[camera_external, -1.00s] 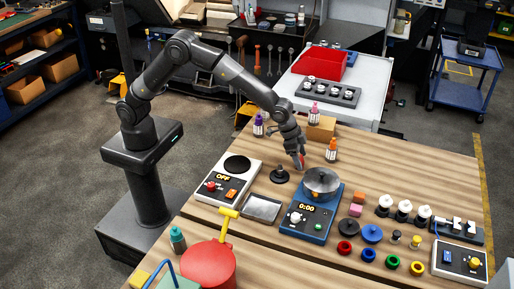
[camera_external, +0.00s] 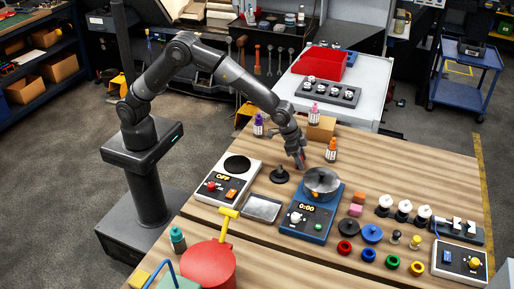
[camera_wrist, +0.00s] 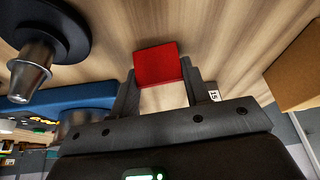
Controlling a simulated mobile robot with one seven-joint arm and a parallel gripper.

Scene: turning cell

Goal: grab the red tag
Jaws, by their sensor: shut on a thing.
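The red tag (camera_wrist: 158,64) is a small flat red piece in the wrist view. It sits between the two fingertips of my gripper (camera_wrist: 160,80), which is shut on it. In the external view my gripper (camera_external: 300,163) is over the wooden table, just behind the blue device with the round metal pan. The red tag (camera_external: 301,158) shows there only as a small red patch at the fingertips. I cannot tell how far it is above the table.
A black stand (camera_external: 280,175) is left of my gripper, and the blue device (camera_external: 309,220) with its metal pan (camera_external: 321,181) is in front. A cardboard box (camera_external: 321,129) is behind. The table's back right is clear.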

